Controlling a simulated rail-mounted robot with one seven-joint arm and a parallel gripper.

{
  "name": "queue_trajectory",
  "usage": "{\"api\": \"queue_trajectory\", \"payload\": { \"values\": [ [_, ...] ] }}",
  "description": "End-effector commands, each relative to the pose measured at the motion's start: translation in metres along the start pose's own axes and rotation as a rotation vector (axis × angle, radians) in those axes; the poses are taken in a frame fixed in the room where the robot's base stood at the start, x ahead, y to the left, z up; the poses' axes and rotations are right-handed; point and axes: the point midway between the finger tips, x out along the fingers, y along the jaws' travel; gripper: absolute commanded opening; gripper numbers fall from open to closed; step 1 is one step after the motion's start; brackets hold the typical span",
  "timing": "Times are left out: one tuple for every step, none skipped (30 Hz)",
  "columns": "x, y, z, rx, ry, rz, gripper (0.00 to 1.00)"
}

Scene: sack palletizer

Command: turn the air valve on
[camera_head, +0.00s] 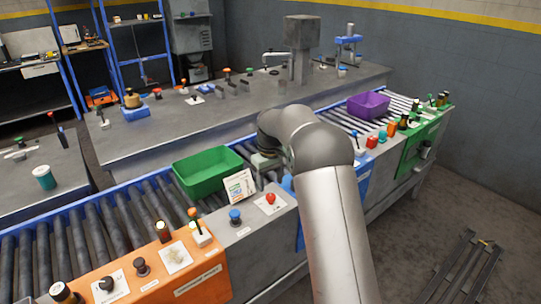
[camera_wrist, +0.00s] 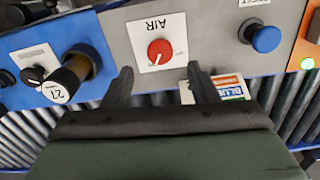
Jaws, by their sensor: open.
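The air valve is a red round knob (camera_wrist: 160,52) on a white plate lettered AIR, upside down in the wrist view. It also shows as a red knob (camera_head: 270,198) on the grey panel in the head view. A small white mark shows on the knob; its setting is not clear. My gripper (camera_wrist: 160,68) is open and empty. Its two fingers lie to either side of the knob in the picture, and the knob appears just beyond the fingertips, apparently untouched. In the head view my gripper (camera_head: 265,165) is partly hidden by my arm.
A blue button (camera_wrist: 262,38) sits beside the valve, and a black cylinder marked 27 (camera_wrist: 68,82) on the other side. A printed card (camera_wrist: 232,88) is close to one finger. A green bin (camera_head: 208,172) and a purple bin (camera_head: 368,105) stand on the roller conveyor.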

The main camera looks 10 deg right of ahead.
Motion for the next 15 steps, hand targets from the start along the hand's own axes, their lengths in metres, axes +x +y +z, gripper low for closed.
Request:
{"api": "queue_trajectory", "payload": {
  "values": [
    [-0.014, 0.000, -0.001, 0.000, 0.004, 0.002, 0.54],
    [-0.021, 0.000, -0.001, 0.000, 0.004, 0.002, 0.54],
    [-0.032, 0.000, -0.001, 0.000, 0.005, 0.002, 0.54],
    [-0.039, 0.000, -0.001, 0.000, 0.004, 0.002, 0.54],
    [-0.046, 0.000, -0.001, 0.000, 0.004, 0.002, 0.54],
    [-0.056, 0.001, -0.001, 0.001, 0.004, 0.002, 0.54],
    [-0.064, 0.000, -0.001, 0.001, 0.004, 0.002, 0.54],
    [-0.071, 0.000, 0.000, 0.001, 0.004, 0.002, 0.54],
    [-0.080, 0.000, -0.001, 0.001, 0.004, 0.001, 0.54],
    [-0.085, 0.000, -0.001, 0.001, 0.003, 0.001, 0.54],
    [-0.091, 0.000, -0.001, 0.001, 0.003, 0.001, 0.54],
    [-0.098, 0.000, 0.000, 0.001, 0.003, 0.001, 0.54],
    [-0.102, 0.000, 0.000, 0.001, 0.001, 0.001, 0.54],
    [-0.107, 0.000, -0.001, 0.001, 0.002, 0.001, 0.54],
    [-0.112, 0.000, 0.000, 0.001, 0.001, 0.000, 0.54]
  ]
}}
